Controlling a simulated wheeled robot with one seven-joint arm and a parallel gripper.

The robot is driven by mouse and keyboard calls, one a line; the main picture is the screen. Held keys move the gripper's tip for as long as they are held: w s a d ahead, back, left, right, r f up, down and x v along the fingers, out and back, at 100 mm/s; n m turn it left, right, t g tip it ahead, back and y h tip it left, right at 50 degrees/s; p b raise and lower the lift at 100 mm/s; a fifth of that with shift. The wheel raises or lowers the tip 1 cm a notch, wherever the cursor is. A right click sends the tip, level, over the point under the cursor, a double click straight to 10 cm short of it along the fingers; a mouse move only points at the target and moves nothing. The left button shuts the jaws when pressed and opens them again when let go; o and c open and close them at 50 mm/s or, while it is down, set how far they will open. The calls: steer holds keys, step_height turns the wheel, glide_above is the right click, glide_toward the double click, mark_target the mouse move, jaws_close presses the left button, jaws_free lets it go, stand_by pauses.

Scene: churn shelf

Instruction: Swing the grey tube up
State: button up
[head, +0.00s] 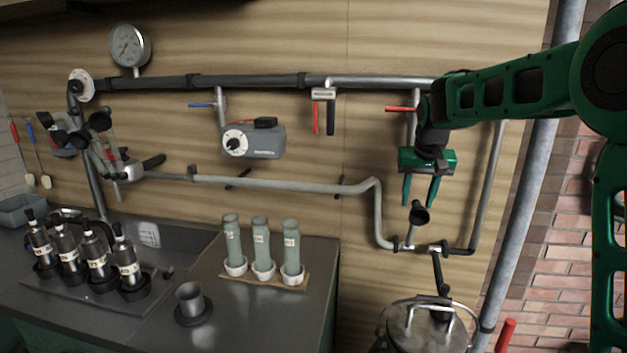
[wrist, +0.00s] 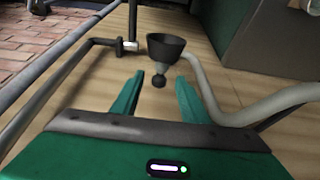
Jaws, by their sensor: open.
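A long grey tube (head: 290,185) runs along the wall, bends down at its right end and meets fittings low on the right. It also shows to the right of the fingers in the wrist view (wrist: 287,98). A short grey stem (head: 411,236) with a dark funnel-shaped end (head: 420,215) stands by that lower joint. I cannot tell which of these is the task's tube. My gripper (head: 418,204) points down just above the funnel-shaped end, open. In the wrist view the gripper (wrist: 160,79) has a dark knob (wrist: 159,80) between its fingertips, below the dark cone (wrist: 166,46); contact is unclear.
A dark upper pipe (head: 250,81) carries red and blue levers and a grey control box (head: 262,142). A lidded metal churn (head: 425,328) stands below my gripper. The counter at left holds grey-green cylinders (head: 261,245), black bottles (head: 95,255) and a cup (head: 190,298).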

steer(key=shift+v, duration=2.45)
steer(key=shift+d, duration=0.1)
steer(key=s+d+f+m+g, duration=0.1)
steer(key=s+d+f, duration=0.1)
steer(key=s+d, duration=0.6)
steer(key=s+d+f+m+g, duration=0.15)
steer(key=s+d, duration=0.25)
steer(key=s, duration=0.9)
steer(key=s+f+m, duration=0.1)
steer(key=s+f, duration=0.4)
steer(key=s, duration=0.7)
steer(key=s+d+f+g+y, duration=0.1)
steer(key=s+f, duration=0.5)
steer(key=s, duration=0.6)
steer(key=shift+s+d+m, duration=0.15)
steer(key=shift+m, duration=0.2)
steer(key=shift+g, duration=0.25)
